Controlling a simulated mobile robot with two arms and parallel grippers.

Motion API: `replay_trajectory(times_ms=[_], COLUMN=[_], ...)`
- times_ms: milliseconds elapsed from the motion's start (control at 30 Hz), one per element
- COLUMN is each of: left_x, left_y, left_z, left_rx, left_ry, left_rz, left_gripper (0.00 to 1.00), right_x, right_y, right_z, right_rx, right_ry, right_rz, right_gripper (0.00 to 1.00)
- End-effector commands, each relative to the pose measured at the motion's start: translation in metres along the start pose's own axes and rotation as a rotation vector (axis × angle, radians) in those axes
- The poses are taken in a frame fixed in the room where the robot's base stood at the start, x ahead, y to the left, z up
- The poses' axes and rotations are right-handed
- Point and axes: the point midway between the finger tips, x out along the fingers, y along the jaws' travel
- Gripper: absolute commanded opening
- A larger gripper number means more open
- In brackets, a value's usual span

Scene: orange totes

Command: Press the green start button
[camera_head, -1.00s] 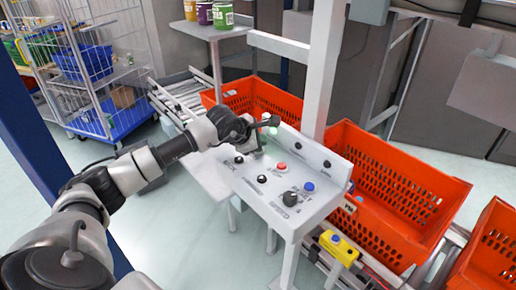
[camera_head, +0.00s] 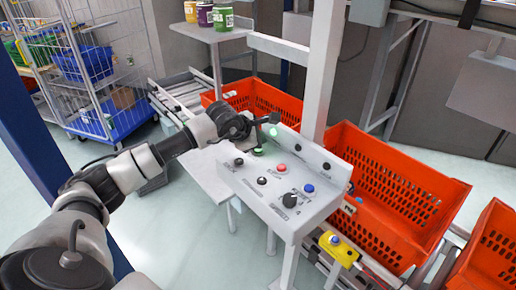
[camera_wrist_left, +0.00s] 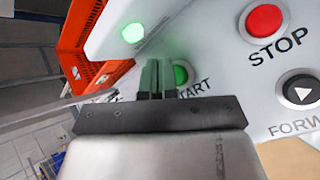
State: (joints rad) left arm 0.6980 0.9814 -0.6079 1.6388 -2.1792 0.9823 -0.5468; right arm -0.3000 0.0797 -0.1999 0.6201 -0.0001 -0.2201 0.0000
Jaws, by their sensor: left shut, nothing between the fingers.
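The green start button (camera_wrist_left: 180,75) shows in the left wrist view, partly hidden behind my left gripper's fingers, with the word START partly visible beside it. My left gripper (camera_wrist_left: 158,68) is shut and empty, its fingertips at the green button; I cannot tell exactly how firmly they touch. In the head view the left gripper (camera_head: 257,148) points down at the upper left of the white control panel (camera_head: 300,212) and hides most of the button. A green light (camera_wrist_left: 132,33) glows on the panel's back wall. My right gripper is not in view.
A red STOP button (camera_wrist_left: 265,20) and a black FORWARD button (camera_wrist_left: 301,90) lie right of the green one. The panel also has a black knob (camera_head: 290,200) and a blue button (camera_head: 309,188). Orange totes (camera_head: 395,190) stand behind on the conveyor.

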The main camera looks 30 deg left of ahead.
Motion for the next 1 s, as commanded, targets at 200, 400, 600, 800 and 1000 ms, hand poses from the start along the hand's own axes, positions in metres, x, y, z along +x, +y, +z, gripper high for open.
replay_trajectory(times_ms=[200, 400, 600, 800, 1000], left_x=[-0.001, -0.011, -0.025, -0.035, -0.035], left_y=[0.001, 0.008, 0.019, 0.025, 0.025], left_z=[0.001, 0.008, 0.019, 0.026, 0.025], left_rx=[0.000, 0.001, 0.001, 0.001, 0.000], left_ry=[0.000, -0.001, -0.001, -0.001, -0.001], left_rz=[0.001, 0.002, 0.002, 0.001, 0.000], left_gripper=[0.00, 0.00, 0.00, 0.00, 0.00], right_x=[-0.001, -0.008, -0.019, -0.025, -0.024], right_y=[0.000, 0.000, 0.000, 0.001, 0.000], right_z=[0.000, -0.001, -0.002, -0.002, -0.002], right_rx=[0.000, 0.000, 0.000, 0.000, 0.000], right_ry=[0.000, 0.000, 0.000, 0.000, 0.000], right_rz=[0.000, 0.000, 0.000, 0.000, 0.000], right_gripper=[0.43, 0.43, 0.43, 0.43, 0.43])
